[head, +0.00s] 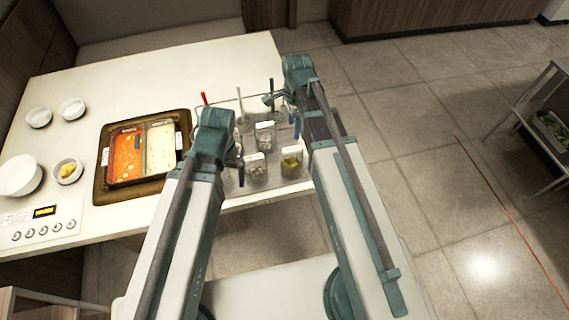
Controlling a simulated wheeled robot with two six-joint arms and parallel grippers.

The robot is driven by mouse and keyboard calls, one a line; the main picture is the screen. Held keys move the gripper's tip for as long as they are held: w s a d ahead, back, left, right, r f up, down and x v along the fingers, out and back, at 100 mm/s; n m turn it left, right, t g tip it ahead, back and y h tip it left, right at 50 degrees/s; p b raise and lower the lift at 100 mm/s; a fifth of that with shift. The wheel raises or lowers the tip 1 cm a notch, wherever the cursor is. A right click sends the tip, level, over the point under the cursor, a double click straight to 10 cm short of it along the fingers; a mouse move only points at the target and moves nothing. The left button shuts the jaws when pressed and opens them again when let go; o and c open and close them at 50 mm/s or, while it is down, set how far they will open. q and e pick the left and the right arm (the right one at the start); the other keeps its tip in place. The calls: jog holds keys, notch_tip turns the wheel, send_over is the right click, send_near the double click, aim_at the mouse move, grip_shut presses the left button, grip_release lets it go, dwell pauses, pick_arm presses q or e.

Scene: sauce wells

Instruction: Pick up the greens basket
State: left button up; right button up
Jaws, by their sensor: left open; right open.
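A dark basket with leafy greens (553,128) is at the right edge, in a metal rack, partly cut off by the frame. It is the only thing in view that looks like the greens basket. My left gripper (240,168) is over the front of the white counter, beside the clear jars. My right gripper (269,101) is over the counter's right end, near the upright utensils. Both grippers are open, small in view and partly hidden by my arms. Both are far left of the basket, and neither touches it.
On the white counter (110,85) are a two-part pot of red and pale soup (128,155), several white bowls (20,176), labelled jars (291,165) and a control panel (42,222). Open tiled floor (430,140) lies between counter and metal rack (529,95).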

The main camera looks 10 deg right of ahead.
aim_at(292, 149)
jog(key=shift+f+b, duration=4.4)
notch_tip(292, 149, down, 5)
jog(key=b, duration=0.5)
jog(key=shift+w+a+f, duration=0.1)
jog(key=shift+a, duration=0.05)
grip_shut()
